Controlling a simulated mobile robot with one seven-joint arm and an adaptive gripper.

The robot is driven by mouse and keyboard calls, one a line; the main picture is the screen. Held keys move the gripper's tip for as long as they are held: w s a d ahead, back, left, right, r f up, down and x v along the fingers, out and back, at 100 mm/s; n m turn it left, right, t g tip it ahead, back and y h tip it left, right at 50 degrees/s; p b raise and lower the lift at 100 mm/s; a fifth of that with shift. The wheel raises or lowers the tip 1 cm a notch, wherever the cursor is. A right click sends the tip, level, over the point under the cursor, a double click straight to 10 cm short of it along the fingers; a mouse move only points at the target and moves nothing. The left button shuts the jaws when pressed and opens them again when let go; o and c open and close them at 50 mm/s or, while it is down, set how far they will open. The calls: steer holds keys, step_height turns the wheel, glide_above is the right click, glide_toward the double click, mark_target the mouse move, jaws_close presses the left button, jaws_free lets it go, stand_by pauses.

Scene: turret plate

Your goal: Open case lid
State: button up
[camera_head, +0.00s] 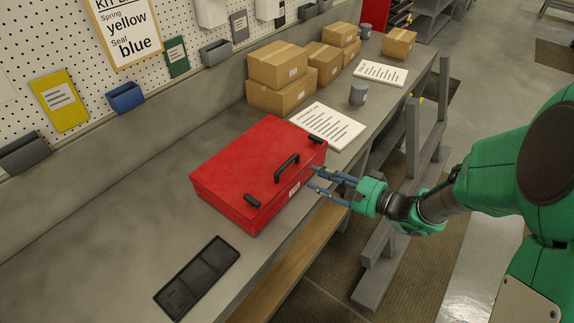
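A red case (244,163) sits on the grey workbench with its lid shut. A black handle (287,167) is on the lid near the front edge. Two black latches show, one at the near corner (252,200) and one at the far right (315,137). A small white label is on the front side. My gripper (313,178) is at the case's front side, right of the handle, with its blue-grey fingers spread apart and nothing visible between them. The fingertips are close to the case; I cannot tell whether they touch it.
A black divided tray (197,278) lies on the bench in front of the case at the left. A pegboard with bins rises along the left.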

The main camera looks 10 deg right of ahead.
mark_target(287, 166)
steer(key=shift+b+x, duration=0.7)
steer(key=shift+x, duration=5.75)
steer(key=shift+f, duration=0.1)
jaws_close()
